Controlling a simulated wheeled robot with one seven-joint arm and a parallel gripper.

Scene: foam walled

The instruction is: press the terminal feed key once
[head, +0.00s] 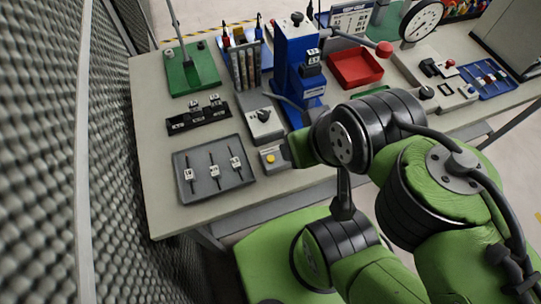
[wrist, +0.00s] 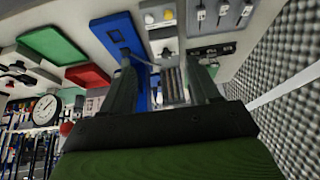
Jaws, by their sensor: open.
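A small grey box with a round yellow button (head: 270,158) sits at the front of the bench, just left of my gripper (head: 287,153) in the head view. The yellow button also shows at the top of the wrist view (wrist: 167,15). No label is readable, so I cannot tell for certain that it is the terminal feed key. My gripper (wrist: 162,70) is open, with two dark fingers apart and nothing held between them. In the head view my wrist hides most of the fingers. I cannot tell whether they touch the box.
A grey box with a black knob (head: 264,116) stands behind the yellow button. A blue press (head: 296,58) rises behind my gripper. A grey tray (head: 206,185) with tagged items lies left, a black rack (head: 198,118) behind it. A red bin (head: 358,67) stands farther right.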

